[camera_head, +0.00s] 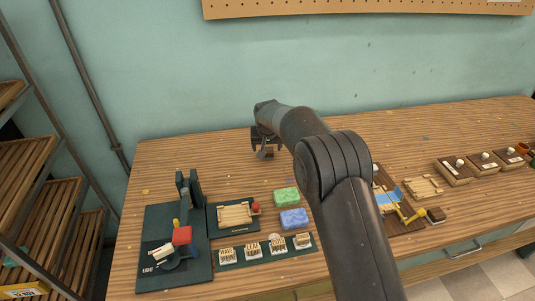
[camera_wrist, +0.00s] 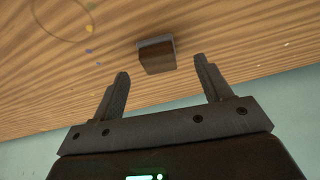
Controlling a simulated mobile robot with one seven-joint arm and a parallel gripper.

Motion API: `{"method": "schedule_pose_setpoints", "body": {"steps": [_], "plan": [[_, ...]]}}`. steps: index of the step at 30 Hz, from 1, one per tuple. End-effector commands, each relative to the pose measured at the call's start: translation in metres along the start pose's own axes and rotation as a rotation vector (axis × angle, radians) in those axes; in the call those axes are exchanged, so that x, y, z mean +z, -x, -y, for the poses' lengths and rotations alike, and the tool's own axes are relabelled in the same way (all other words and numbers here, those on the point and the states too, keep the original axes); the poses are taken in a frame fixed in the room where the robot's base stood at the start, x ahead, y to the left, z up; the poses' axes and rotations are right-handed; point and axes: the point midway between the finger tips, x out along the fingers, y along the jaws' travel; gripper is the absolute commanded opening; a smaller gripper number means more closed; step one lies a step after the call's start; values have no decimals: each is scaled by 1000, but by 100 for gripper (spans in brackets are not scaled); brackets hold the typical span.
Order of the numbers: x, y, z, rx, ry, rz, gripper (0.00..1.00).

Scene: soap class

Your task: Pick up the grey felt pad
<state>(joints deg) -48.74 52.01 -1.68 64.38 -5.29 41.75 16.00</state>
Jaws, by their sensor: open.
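A small block (camera_wrist: 157,56) with a dark brown face and a grey layer along its edge lies on the wooden table in the wrist view. The grey edge looks like the felt pad (camera_wrist: 142,43), but its material is too small to tell. My gripper (camera_wrist: 162,66) is open and empty. Its two dark fingers point toward the block, which shows between and slightly beyond the fingertips, apart from both. In the head view my gripper (camera_head: 264,149) is at the back of the table, and a small grey-brown patch there is partly hidden by it.
Green (camera_head: 286,197) and blue (camera_head: 293,218) soap bars lie nearer the front. Left are a green board with a press (camera_head: 187,190) and a wooden tray (camera_head: 235,214). A row of small stamps (camera_head: 252,250) is in front. Wooden boxes (camera_head: 482,170) stand at the right. Table around the gripper is clear.

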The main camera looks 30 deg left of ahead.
Motion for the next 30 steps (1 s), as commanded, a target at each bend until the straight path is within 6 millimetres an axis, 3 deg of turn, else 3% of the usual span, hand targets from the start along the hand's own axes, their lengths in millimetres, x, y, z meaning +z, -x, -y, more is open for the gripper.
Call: {"method": "schedule_pose_setpoints", "body": {"steps": [7,15,30], "plan": [[3,-36,-3,0,0,2,71],[2,-40,-3,0,0,-1,71],[2,-40,-3,0,0,0,30]]}}
